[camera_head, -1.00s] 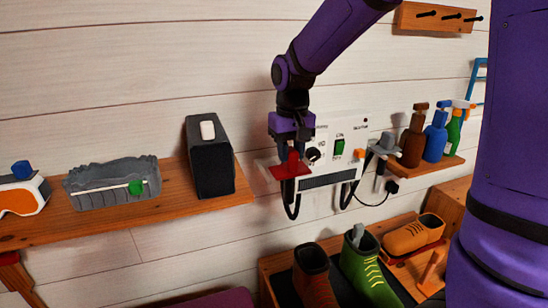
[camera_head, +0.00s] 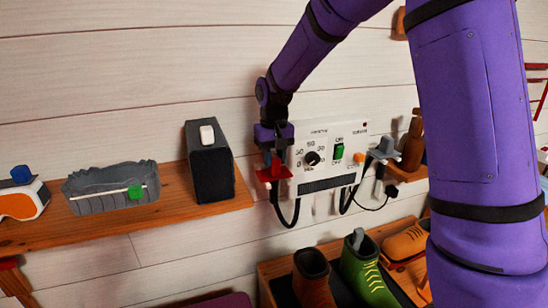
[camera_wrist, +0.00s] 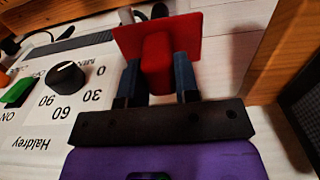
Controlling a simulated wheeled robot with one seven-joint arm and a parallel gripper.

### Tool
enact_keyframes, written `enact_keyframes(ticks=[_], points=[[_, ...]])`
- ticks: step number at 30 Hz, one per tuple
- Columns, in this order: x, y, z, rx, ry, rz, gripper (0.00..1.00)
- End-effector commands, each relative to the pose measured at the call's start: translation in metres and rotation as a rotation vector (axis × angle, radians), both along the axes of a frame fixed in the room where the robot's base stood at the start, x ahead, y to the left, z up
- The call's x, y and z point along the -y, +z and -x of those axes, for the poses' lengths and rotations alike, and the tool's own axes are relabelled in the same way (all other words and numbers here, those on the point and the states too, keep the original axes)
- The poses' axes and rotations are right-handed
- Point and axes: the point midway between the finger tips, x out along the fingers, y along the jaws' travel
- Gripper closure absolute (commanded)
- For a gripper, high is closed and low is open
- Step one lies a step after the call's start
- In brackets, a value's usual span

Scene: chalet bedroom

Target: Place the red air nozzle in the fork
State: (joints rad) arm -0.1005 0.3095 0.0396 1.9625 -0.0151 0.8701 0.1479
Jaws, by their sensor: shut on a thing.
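The red air nozzle (camera_head: 274,172) is a flat red plate with a block on it. My gripper (camera_head: 272,154) is shut on its block, and the nozzle is at the left side of the white dryer unit (camera_head: 327,136). In the wrist view, the two blue-grey fingers (camera_wrist: 160,75) hold the red block, with the red nozzle plate (camera_wrist: 187,35) beyond the fingertips. A grey nozzle (camera_head: 384,147) sits at the unit's right side. The fork for the red nozzle does not show clearly; the nozzle and gripper may hide it.
A black box (camera_head: 211,168) stands on the wooden shelf (camera_head: 110,228) just left of my gripper. Black hoses (camera_head: 289,213) hang below the unit. Shoes (camera_head: 365,271) stand below. A brown bottle (camera_head: 413,145) is on the right shelf.

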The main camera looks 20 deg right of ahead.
Motion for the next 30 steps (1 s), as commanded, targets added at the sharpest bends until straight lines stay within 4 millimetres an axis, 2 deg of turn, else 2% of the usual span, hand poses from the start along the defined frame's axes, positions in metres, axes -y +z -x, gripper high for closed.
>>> enact_keyframes(ticks=[8,9,12,23,26,30], points=[[0.0,-0.002,0.0,0.0,0.0,0.0,1.0],[0.0,-0.002,0.0,0.0,0.0,0.0,0.66],[0.0,-0.002,0.0,0.0,0.0,0.0,0.45],[0.0,0.003,0.0,0.003,0.0,0.0,0.45],[0.0,0.015,-0.001,0.004,0.0,0.0,0.45],[0.0,0.04,-0.001,0.006,0.0,-0.001,0.45]])
